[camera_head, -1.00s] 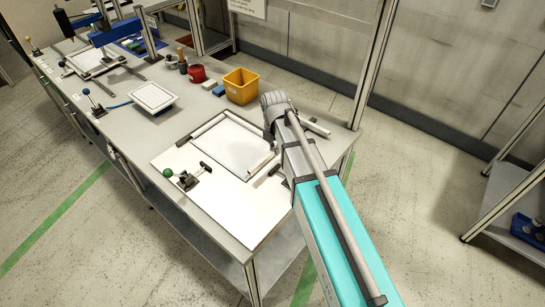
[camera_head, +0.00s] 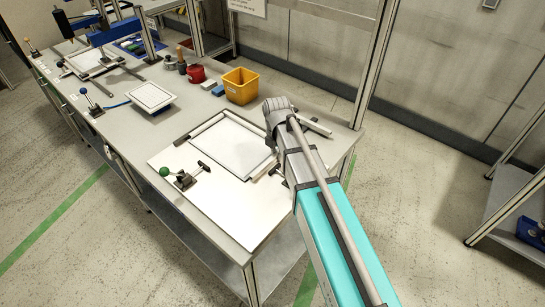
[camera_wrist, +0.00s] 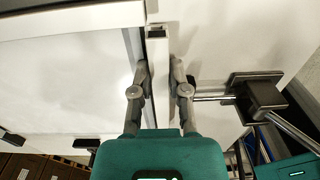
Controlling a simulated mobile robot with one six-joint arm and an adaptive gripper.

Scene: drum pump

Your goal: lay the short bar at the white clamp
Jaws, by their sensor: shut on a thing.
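The short bar (camera_wrist: 157,50), pale grey-white, stands between the two fingers of my gripper (camera_wrist: 160,75) in the wrist view. The gripper is shut on it. The bar lies beside the right edge of the framed panel (camera_wrist: 65,75); I cannot tell whether it touches the board beneath. A clamp with a dark block (camera_wrist: 257,93) and metal rod is right of the fingers; its knob colour is not visible. In the head view my arm hides the fingertips and most of that clamp. The panel (camera_head: 232,145) lies on the white board (camera_head: 235,207).
A green-knobbed clamp (camera_head: 184,178) stands at the board's left. A yellow bin (camera_head: 240,86), red cup (camera_head: 195,74) and blue block (camera_head: 218,90) stand behind. A blue-knobbed clamp (camera_head: 95,104) and small white plate (camera_head: 152,97) are farther left. A pale bar (camera_head: 315,126) shows beyond my arm.

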